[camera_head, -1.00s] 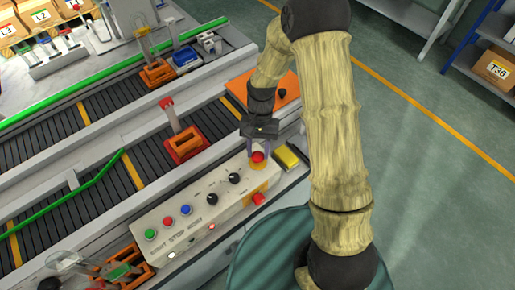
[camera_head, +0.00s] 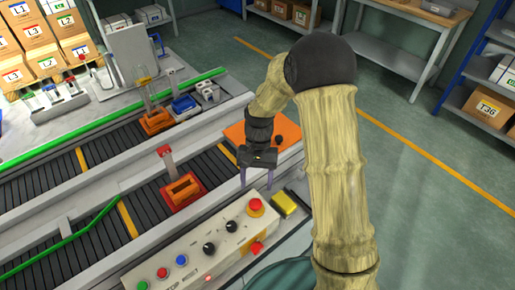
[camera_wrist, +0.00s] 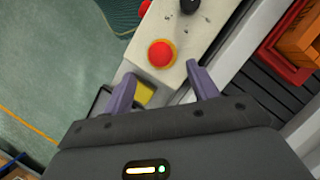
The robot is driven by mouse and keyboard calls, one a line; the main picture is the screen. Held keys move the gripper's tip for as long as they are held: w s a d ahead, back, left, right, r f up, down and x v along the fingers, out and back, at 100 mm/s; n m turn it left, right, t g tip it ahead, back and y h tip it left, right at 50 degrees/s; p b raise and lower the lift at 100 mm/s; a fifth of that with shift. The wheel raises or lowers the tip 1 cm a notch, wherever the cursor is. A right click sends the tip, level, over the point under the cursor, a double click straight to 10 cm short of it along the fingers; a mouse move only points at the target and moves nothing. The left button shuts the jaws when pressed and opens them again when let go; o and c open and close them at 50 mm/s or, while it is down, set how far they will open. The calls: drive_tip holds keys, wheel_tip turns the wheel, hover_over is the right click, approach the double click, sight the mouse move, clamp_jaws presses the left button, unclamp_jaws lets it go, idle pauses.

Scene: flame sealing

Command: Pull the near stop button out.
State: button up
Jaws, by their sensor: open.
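The near stop button (camera_head: 255,204) is a red mushroom cap on a yellow ring at the far right end of the pale control box (camera_head: 225,232). It also shows in the wrist view (camera_wrist: 161,53), uncovered. My gripper (camera_head: 256,183) is open and empty, with its purple fingers just beyond and above the button, apart from it. In the wrist view my fingertips (camera_wrist: 164,84) are spread wide, with the button past them and nothing between them. I cannot tell from these frames whether the cap is pushed in or out.
The box also carries black knobs (camera_head: 209,248) and blue, red and green buttons, plus a red part (camera_head: 257,248) on its side. A yellow block (camera_head: 284,203) lies right of the button. The conveyor (camera_head: 90,230) with an orange-red fixture (camera_head: 183,190) runs at left.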

drive_tip(key=v, duration=1.1)
drive_tip(key=shift+r, duration=0.3)
drive_tip(key=shift+w+d, duration=0.1)
drive_tip(key=shift+d, duration=0.05)
drive_tip(key=s+d+f+n+t, duration=0.1)
drive_tip(key=s+d+n+t, duration=0.1)
drive_tip(key=s+d+t, duration=0.5)
drive_tip(key=s+d, duration=0.3)
drive_tip(key=s, duration=0.3)
drive_tip(key=shift+s+h, duration=0.35)
drive_tip(key=shift+h, duration=0.05)
drive_tip(key=shift+d, duration=0.15)
